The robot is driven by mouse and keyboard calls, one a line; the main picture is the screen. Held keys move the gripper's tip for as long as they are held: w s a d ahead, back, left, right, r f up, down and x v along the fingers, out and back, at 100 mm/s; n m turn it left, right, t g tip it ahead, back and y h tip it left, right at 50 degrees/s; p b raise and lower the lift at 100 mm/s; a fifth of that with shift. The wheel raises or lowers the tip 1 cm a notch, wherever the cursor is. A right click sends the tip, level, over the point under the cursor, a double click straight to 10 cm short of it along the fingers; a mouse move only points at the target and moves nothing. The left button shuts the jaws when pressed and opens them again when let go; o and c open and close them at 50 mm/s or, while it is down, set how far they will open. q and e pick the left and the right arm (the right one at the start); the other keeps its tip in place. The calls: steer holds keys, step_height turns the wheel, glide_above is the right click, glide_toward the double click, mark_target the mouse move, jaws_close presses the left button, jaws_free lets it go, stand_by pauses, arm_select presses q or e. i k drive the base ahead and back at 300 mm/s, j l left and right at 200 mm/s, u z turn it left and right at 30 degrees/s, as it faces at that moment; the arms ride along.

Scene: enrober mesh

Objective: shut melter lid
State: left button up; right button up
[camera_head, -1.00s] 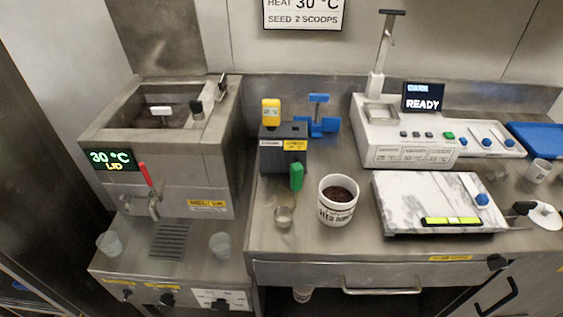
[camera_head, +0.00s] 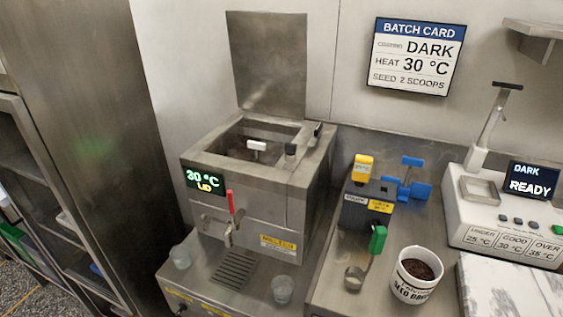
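The melter (camera_head: 255,205) is a steel box on the counter at the middle left. Its lid (camera_head: 267,65) is a flat steel panel standing upright at the back of the melter, so the top opening is uncovered. Dark contents and a white-handled tool (camera_head: 257,147) show inside the opening. The melter's display (camera_head: 205,181) reads "30 °C" and "LID". A red-handled tap (camera_head: 231,205) is on the front. Neither of my grippers is in view.
A black holder (camera_head: 366,206) with yellow and blue handled tools stands right of the melter. A green-handled scoop (camera_head: 378,240) and a seed tub (camera_head: 418,275) sit before it. Two clear cups (camera_head: 283,289) stand by the drip grate (camera_head: 234,270). A batch card (camera_head: 416,56) hangs above.

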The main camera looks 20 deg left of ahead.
mark_target(269, 49)
steer(key=i+j, duration=0.15)
steer(key=j, duration=0.2)
steer(key=i+j, duration=0.2)
steer(key=j, duration=0.15)
steer(key=i+j, duration=0.15)
steer(key=j, duration=0.2)
steer(key=i+z, duration=0.05)
